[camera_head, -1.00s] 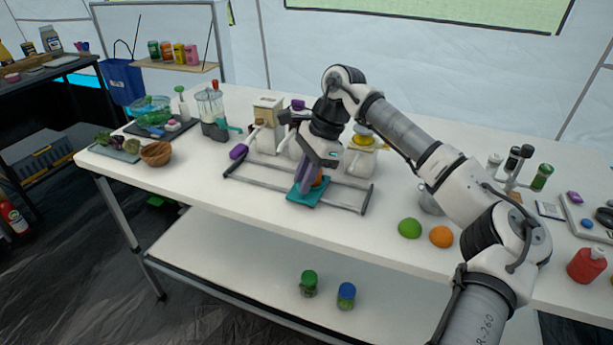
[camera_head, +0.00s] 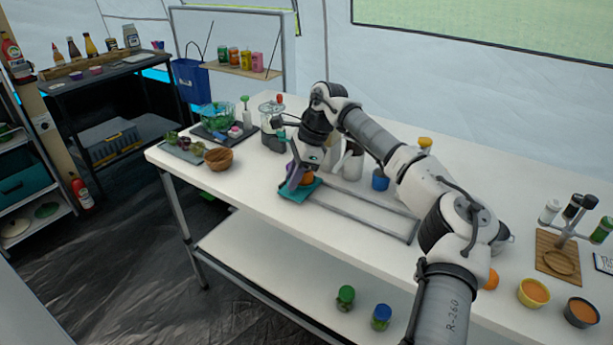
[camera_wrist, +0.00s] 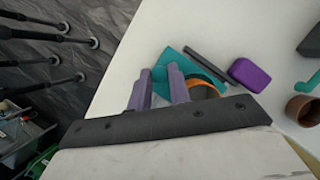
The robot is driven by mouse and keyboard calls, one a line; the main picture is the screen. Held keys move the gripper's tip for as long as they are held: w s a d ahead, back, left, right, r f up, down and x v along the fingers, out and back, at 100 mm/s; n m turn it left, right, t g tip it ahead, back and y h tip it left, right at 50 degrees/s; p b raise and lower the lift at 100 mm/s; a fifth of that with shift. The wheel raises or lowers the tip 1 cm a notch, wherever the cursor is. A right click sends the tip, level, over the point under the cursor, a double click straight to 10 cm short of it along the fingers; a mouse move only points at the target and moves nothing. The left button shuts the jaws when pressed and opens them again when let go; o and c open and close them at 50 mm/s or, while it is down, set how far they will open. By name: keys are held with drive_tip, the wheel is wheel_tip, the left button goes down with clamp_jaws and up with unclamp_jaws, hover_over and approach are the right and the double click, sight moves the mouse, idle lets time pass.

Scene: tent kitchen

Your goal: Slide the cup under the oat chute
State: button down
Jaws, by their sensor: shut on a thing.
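The orange cup (camera_head: 307,178) stands on the teal carriage (camera_head: 293,195) at the left end of the grey rails (camera_head: 360,208). In the wrist view, the cup's orange rim (camera_wrist: 207,80) shows just right of my right finger, and the cup is partly hidden. My gripper (camera_head: 290,184) is down at the carriage with its purple fingers beside the cup. White dispenser bodies (camera_head: 352,165) stand behind the rails, mostly hidden by my arm; no chute label is readable.
A purple block (camera_wrist: 250,75) lies near a dark bar beyond the cup. A wooden bowl (camera_head: 219,159) and a blender (camera_head: 272,122) stand to the left. A blue cup (camera_head: 380,180) stands behind the rails. The table front is clear left of the rails.

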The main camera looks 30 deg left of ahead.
drive_tip(key=shift+a+r, duration=0.15)
drive_tip(key=shift+a, duration=0.05)
drive_tip(key=c, duration=1.3)
unclamp_jaws()
drive_tip(key=shift+a, duration=0.15)
drive_tip(key=shift+w+d+r, duration=0.15)
drive_tip(key=shift+d+r, duration=0.05)
drive_tip(key=shift+r, duration=0.05)
drive_tip(key=v, duration=1.3)
